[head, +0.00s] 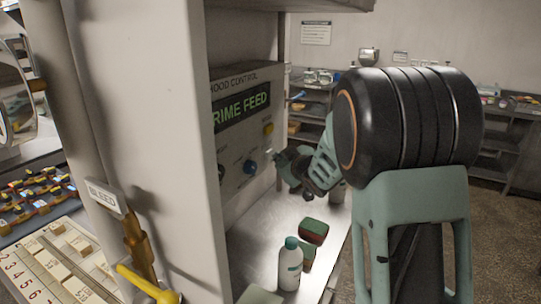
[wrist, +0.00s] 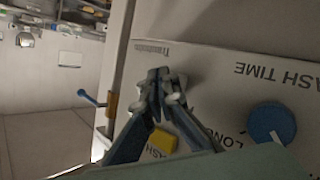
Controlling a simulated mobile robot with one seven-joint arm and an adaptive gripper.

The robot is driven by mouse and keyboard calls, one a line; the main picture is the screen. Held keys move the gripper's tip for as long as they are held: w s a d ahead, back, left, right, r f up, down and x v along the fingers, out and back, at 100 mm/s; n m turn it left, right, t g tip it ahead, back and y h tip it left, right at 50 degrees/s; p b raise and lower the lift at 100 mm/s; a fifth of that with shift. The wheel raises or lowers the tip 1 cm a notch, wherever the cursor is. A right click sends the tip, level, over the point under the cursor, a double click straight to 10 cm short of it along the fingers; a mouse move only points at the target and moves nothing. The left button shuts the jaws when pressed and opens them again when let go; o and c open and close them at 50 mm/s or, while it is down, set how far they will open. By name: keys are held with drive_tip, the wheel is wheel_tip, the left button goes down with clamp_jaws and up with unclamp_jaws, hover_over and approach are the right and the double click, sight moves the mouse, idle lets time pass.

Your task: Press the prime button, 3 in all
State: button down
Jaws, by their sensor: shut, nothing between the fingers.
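The control panel (head: 237,185) is on the left in the head view, headed "HOOD CONTROL", with a lit green display (head: 241,110) reading "...RIME FEED". A yellow button (head: 268,128) sits at its upper right; a yellow block-like piece, seemingly this button, shows in the wrist view (wrist: 162,141), partly behind my fingers. I cannot read a label naming the prime button. My gripper (head: 273,154) is shut and empty, close to the panel's right side, below the yellow button. In the wrist view its fingertips (wrist: 159,76) meet before the white panel face; contact is unclear.
A blue knob (head: 250,167) is left of my fingers and shows in the wrist view (wrist: 270,124). A white bottle (head: 290,265) and red-green sponges (head: 314,231) stand on the counter below. A yellow-handled lever (head: 150,286) is at lower left. Shelves (head: 503,140) stand behind.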

drive_tip(key=shift+s+d, duration=0.2)
drive_tip(key=shift+d, duration=0.1)
drive_tip(key=shift+s+d+p, duration=0.25)
drive_tip(key=shift+s+d, duration=0.45)
drive_tip(key=shift+d, duration=0.35)
drive_tip(key=shift+s+d+p, duration=0.2)
drive_tip(key=shift+s+d, duration=0.5)
drive_tip(key=shift+d, duration=0.35)
drive_tip(key=shift+d+r, duration=0.1)
idle(0.5)
